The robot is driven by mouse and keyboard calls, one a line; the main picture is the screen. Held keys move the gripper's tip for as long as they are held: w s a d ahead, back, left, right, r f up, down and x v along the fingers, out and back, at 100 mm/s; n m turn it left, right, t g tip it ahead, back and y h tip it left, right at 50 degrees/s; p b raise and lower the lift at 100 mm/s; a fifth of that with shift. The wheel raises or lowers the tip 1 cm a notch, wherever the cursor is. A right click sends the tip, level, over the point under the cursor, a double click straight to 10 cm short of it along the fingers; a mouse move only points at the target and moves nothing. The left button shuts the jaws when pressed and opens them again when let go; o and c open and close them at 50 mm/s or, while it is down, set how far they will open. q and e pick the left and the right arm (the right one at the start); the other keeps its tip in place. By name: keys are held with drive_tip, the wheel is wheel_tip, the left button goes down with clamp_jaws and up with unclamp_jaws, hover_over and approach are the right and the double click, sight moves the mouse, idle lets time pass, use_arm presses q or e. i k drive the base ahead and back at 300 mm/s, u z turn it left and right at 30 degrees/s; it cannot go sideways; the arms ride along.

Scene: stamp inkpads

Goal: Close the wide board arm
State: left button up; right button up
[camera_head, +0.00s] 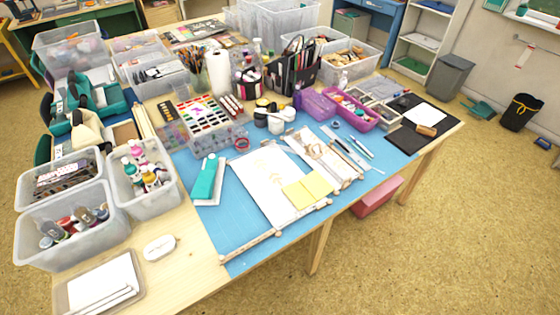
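A white board or sheet with faint drawing (262,185) lies flat on a blue mat (215,225) near the table's front. Two yellow paper squares (296,196) lie on its right front part. A thin pale bar (250,247) lies on the mat at the front left, angled away from the sheet. A narrower pale board with wooden pieces (322,158) lies to the right of the sheet. I cannot tell which bar is the wide board's arm. Neither of my grippers is in view.
A teal-topped box (206,178) lies left of the sheet. Clear bins with bottles (145,180) stand at the left. A palette case (200,120), purple trays (352,108) and a black clipboard (408,138) lie behind and right.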

sight(223, 259)
drive_tip(key=u, duration=1.7)
drive_tip(key=k, duration=0.9)
drive_tip(key=z, duration=1)
